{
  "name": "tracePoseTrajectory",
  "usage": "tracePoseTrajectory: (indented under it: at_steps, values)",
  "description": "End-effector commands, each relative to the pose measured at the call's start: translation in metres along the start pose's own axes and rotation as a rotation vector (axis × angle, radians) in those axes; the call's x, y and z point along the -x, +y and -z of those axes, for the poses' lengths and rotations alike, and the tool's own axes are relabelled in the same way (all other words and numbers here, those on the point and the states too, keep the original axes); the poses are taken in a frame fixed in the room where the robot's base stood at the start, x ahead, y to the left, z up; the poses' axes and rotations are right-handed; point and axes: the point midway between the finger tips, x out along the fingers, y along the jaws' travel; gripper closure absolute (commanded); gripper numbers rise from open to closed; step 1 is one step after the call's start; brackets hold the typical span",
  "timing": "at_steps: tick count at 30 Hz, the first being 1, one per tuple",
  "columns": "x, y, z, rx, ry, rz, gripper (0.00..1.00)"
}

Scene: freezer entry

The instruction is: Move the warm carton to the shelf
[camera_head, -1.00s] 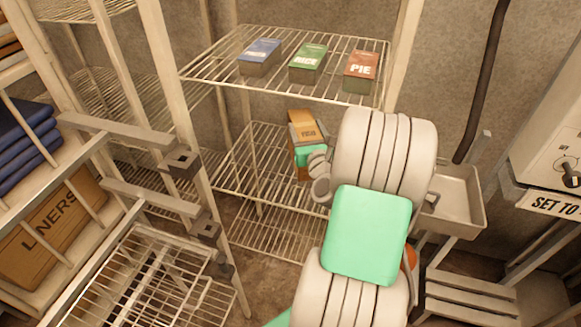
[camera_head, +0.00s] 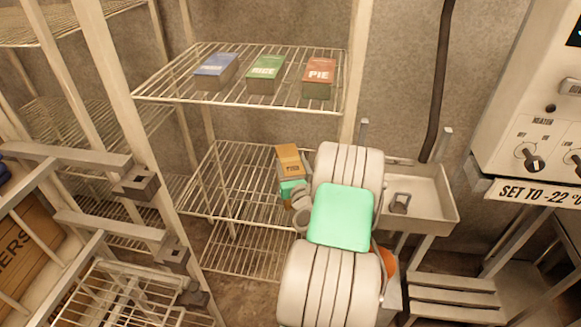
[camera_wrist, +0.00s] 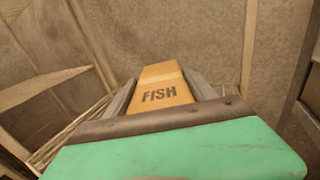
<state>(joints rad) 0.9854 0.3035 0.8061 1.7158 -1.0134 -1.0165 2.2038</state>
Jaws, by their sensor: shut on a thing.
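An orange-brown carton (camera_head: 289,158) marked FISH is held upright-looking in my gripper (camera_head: 291,180), in front of the wire rack's lower levels. In the wrist view, the carton (camera_wrist: 162,92) sits between the two grey fingers of my gripper (camera_wrist: 165,88), which are shut on its sides. The wire rack's upper shelf (camera_head: 180,92) bears a blue carton (camera_head: 216,66), a green RICE carton (camera_head: 265,70) and a red PIE carton (camera_head: 319,75) in a row. The held carton is below that shelf's front edge in the head view. My arm hides part of the rack's lower right.
A lower wire shelf (camera_head: 225,165) looks empty where visible. A grey tray or basin (camera_head: 430,205) stands right of my arm. A control box (camera_head: 530,120) with a "SET TO -22" sign is at the right. Metal bars (camera_head: 70,160) and a wire basket (camera_head: 120,295) are at the left.

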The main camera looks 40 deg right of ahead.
Motion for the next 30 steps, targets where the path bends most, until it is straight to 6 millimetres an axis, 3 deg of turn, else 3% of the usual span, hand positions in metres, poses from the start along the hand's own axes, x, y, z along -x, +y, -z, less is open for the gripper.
tracePoseTrajectory:
  at_steps: [8, 9, 17, 25, 30]
  values:
    - [-0.001, -0.001, -0.001, 0.001, -0.006, 0.000, 1.00]
    - [0.000, 0.000, 0.002, 0.001, 0.000, 0.000, 0.35]
    - [0.000, 0.000, 0.001, 0.001, 0.000, 0.000, 0.15]
    - [0.000, 0.000, -0.004, 0.001, -0.001, -0.001, 0.15]
    - [0.026, -0.001, 0.002, 0.000, 0.001, 0.002, 0.15]
